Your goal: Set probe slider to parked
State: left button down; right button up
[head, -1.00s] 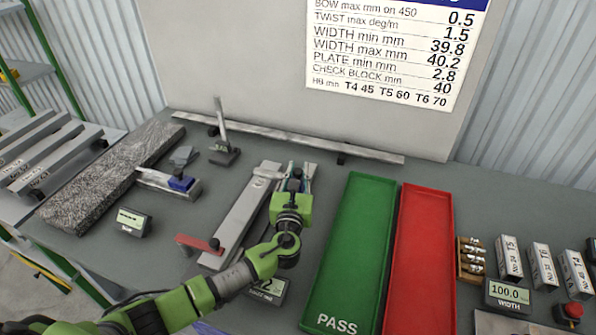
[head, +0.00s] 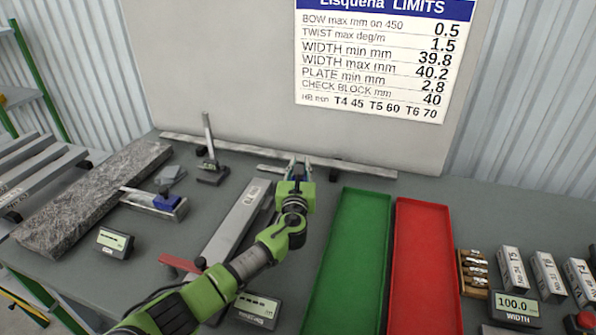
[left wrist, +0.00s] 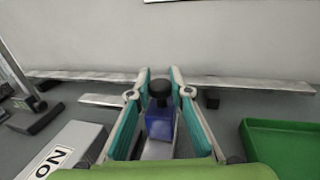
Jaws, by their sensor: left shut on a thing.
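The probe slider is a blue block (left wrist: 160,124) with a black knob (left wrist: 160,92) on top, seen in the left wrist view. My left gripper (head: 300,166) is shut on it, with the teal-lined fingers on either side of the block. In the head view the fingers and wrist hide most of the slider. A pale metal rail (left wrist: 157,150) shows below the block between the fingers. No parked mark is readable. My right gripper is not in view.
A labelled metal profile (head: 238,222) lies left of my left gripper. The green tray (head: 347,260) and red tray (head: 425,270) are to the right. A straight bar (head: 250,150) runs along the back, before the wall. A dark stone slab (head: 90,205) is far left.

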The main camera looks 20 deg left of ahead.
pick_arm(q)
jog(key=shift+r, duration=0.25)
jog(key=c, duration=1.8)
grip_release()
jog(key=shift+w, duration=0.1)
jog(key=shift+w+f, duration=0.15)
jog(key=shift+f, duration=0.1)
jog(key=s, duration=0.4)
jog(key=s+d, duration=0.1)
jog(key=s, duration=0.3)
jog(key=s+d, duration=0.1)
jog(key=s, duration=0.2)
jog(key=shift+s+d, duration=0.15)
jog(key=shift+s, duration=0.25)
